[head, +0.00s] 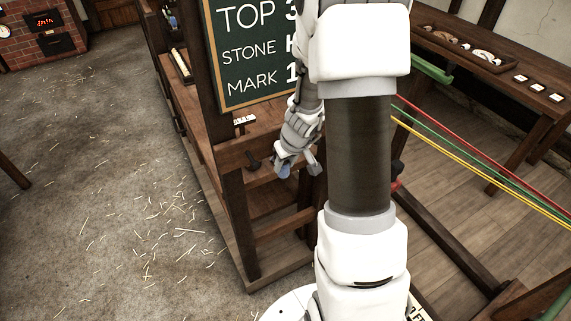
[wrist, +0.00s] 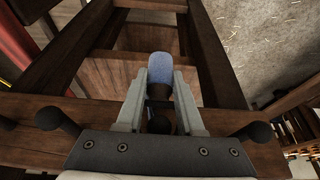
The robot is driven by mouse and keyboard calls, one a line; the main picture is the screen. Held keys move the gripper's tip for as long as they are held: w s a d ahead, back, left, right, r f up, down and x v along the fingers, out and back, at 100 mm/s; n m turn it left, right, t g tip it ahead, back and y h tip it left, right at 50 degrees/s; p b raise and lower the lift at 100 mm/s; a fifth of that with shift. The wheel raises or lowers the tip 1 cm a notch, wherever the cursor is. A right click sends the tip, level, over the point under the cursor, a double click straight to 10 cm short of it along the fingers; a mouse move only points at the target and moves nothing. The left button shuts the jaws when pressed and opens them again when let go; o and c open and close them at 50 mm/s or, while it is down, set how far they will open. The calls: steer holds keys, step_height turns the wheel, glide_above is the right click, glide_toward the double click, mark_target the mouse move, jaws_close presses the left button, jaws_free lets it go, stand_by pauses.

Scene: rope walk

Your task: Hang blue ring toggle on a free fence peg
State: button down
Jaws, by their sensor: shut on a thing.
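My gripper (wrist: 160,92) is shut on the blue toggle (wrist: 160,67), whose rounded blue end shows between and beyond the fingertips. A bit of the blue toggle also shows at my gripper in the head view (head: 284,171). Its ring is not clearly visible. My gripper is at the wooden fence rail (wrist: 25,107). Dark round-ended pegs stick out on the left (wrist: 58,120) and right (wrist: 257,131) in the wrist view, with nothing seen hanging on them. A dark round end shows between my fingers; I cannot tell whether the toggle touches it.
A green chalkboard (head: 250,45) stands behind my gripper, close to my arm. Red, green and yellow ropes (head: 480,165) run at the right. A bench (head: 500,65) with small items is at the back right. The straw-strewn floor at left is open.

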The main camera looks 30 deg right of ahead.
stand_by(0.4)
steer(key=shift+c, duration=2.3)
jaws_free()
steer(key=shift+r, duration=0.1)
steer(key=p+v, duration=0.5)
steer(key=v, duration=1.2)
steer(key=s+a+r+t, duration=0.1)
steer(key=s+a+r, duration=1.1)
steer(key=s+r, duration=0.2)
steer(key=shift+s+a, duration=0.3)
steer(key=shift+a, duration=0.05)
